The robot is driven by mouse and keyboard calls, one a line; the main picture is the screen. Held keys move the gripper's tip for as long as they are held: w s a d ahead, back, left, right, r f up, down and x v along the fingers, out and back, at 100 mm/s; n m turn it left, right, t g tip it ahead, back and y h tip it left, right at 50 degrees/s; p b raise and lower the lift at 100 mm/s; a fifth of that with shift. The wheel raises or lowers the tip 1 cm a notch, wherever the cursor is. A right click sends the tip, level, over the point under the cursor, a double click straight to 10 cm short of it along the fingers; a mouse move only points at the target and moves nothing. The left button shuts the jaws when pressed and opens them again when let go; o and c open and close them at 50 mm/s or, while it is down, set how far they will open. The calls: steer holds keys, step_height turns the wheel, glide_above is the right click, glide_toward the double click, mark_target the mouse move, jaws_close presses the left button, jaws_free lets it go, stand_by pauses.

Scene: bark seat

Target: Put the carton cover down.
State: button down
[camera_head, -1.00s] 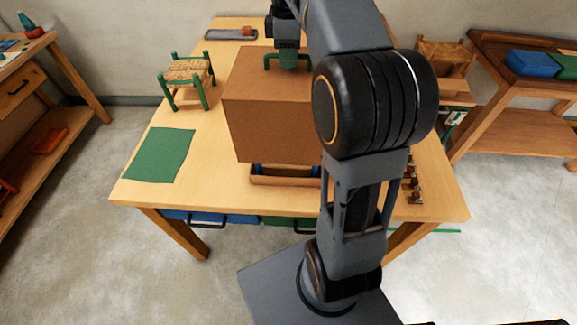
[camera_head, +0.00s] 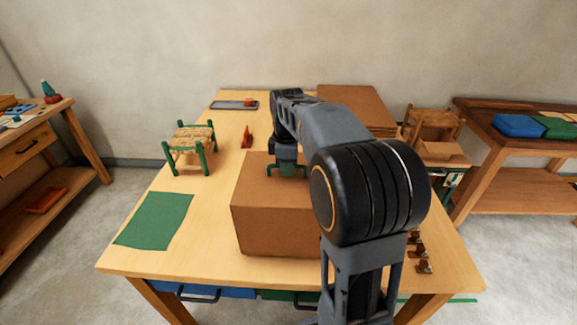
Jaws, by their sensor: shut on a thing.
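The carton cover (camera_head: 275,225) is a brown box shape near the middle of the table, partly hidden on its right by my arm. My gripper (camera_head: 288,170) is above its top and shut on it, at a dark green part there. The cover is upright, and its lower edge looks at or very near the table top. I cannot tell whether it bears fully on the table. What is under it is hidden.
A small green stool (camera_head: 189,149) with a woven seat and a green cloth (camera_head: 154,220) are on the left of the table (camera_head: 130,258). An orange-red tool (camera_head: 247,137) stands behind the cover. A brown board-like thing (camera_head: 355,108) is at the back right. Small brown pieces (camera_head: 421,255) lie at the right.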

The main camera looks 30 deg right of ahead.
steer(key=shift+f, duration=0.15)
steer(key=shift+f+b, duration=0.35)
steer(key=shift+f, duration=0.15)
steer(key=c, duration=1.1)
jaws_free()
steer(key=shift+c, duration=0.2)
step_height(320, 180, up, 13)
steer(key=p, duration=0.1)
steer(key=s+a+f+m+t, duration=0.2)
steer(key=s+a+f+m, duration=0.2)
steer(key=s+f+m, duration=0.2)
steer(key=s+a+f+m+t, duration=0.2)
steer(key=s+a+f+m, duration=0.3)
steer(key=s, duration=0.5)
step_height(320, 180, down, 3)
steer(key=shift+r+m, duration=0.1)
steer(key=shift+m, duration=0.5)
